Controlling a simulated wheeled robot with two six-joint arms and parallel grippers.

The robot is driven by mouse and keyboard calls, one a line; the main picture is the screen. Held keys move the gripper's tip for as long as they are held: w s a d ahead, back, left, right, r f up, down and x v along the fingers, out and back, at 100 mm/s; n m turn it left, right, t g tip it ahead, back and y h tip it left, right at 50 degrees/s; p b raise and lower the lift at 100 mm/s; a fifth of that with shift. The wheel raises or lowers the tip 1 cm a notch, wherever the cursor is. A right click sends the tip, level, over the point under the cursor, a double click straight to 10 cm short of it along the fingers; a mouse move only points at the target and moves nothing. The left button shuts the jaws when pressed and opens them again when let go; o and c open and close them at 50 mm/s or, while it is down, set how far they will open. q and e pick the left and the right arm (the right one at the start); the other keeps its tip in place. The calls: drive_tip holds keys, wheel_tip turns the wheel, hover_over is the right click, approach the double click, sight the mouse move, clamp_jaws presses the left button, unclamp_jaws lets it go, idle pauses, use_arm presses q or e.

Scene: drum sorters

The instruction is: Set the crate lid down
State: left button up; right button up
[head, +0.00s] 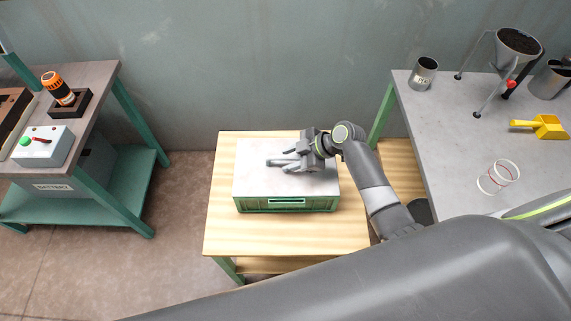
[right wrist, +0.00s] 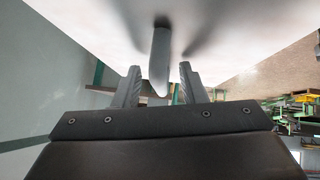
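The pale grey crate lid (head: 255,185) lies flat over the green crate (head: 250,206), and it appears to rest on the rim all round. In the right wrist view the lid's pale surface (right wrist: 80,25) fills the top, with a grey handle (right wrist: 160,60) standing out from it. My right gripper (head: 281,162) is at the handle, low over the lid. In the right wrist view its fingers (right wrist: 159,75) stand apart, one on each side of the handle with a gap at each. My left gripper is out of view.
The crate stands on a light wooden table (head: 228,230) with bare wood in front. A workbench (head: 100,80) stands at left.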

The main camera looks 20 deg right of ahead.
clamp_jaws()
drive_tip(key=shift+r, duration=0.2)
